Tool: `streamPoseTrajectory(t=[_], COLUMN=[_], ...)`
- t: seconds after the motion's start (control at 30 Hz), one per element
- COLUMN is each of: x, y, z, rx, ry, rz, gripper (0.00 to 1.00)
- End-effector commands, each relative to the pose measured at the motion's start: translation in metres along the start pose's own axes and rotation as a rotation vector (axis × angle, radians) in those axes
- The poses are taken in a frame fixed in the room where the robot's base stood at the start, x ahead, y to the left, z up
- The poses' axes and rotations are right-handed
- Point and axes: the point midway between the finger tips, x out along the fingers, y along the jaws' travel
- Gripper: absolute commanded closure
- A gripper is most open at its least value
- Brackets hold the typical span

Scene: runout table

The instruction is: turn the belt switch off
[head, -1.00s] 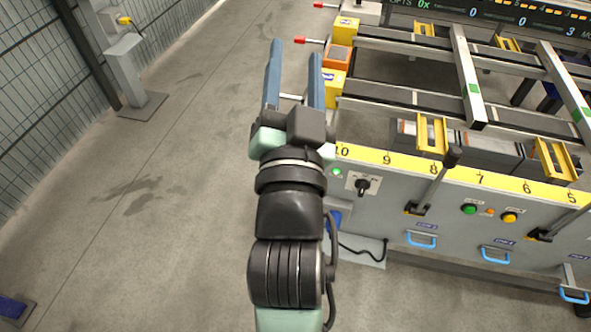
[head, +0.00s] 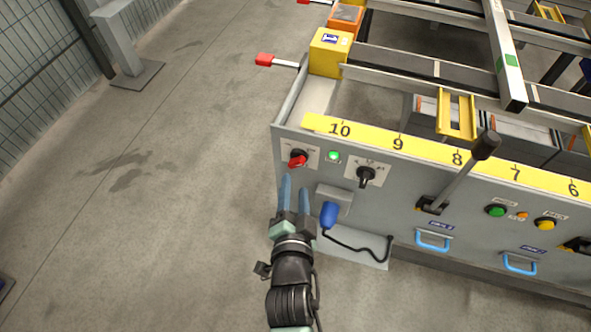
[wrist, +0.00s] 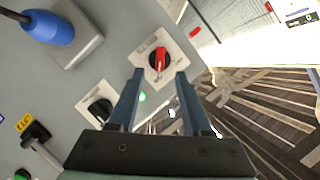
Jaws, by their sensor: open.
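The red rotary switch (head: 297,159) sits on a white plate at the upper left of the grey front panel, with a lit green lamp (head: 333,155) to its right. In the wrist view the red switch (wrist: 159,60) shows its red handle on a black round base, ahead of and between the fingertips. My gripper (head: 296,182) is open and empty, just below the red switch in the head view; any contact cannot be told. The wrist view also shows my gripper (wrist: 160,72) with its fingers apart. A black rotary knob (head: 366,176) is on another plate to the right.
A blue plug (head: 329,213) with a black cable hangs from a grey box below the lamp. A long black-knobbed lever (head: 485,146) sticks out of the panel further right, near green (head: 496,211) and yellow (head: 545,224) buttons. The floor to the left is clear.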

Motion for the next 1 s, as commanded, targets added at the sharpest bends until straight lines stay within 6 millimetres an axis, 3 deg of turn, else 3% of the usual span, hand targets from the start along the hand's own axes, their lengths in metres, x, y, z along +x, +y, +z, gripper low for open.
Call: streamPoseTrajectory(t=[0.2,0.4,0.8,1.0], x=[0.039,0.060,0.066,0.066], y=[-0.001,0.000,0.000,0.000], z=[0.000,0.000,0.000,0.000], rx=[0.000,0.000,-0.001,-0.001], ry=[0.000,0.000,0.000,0.000], rz=[-0.002,0.000,0.000,0.000], gripper=[0.51,0.51,0.51,0.85])
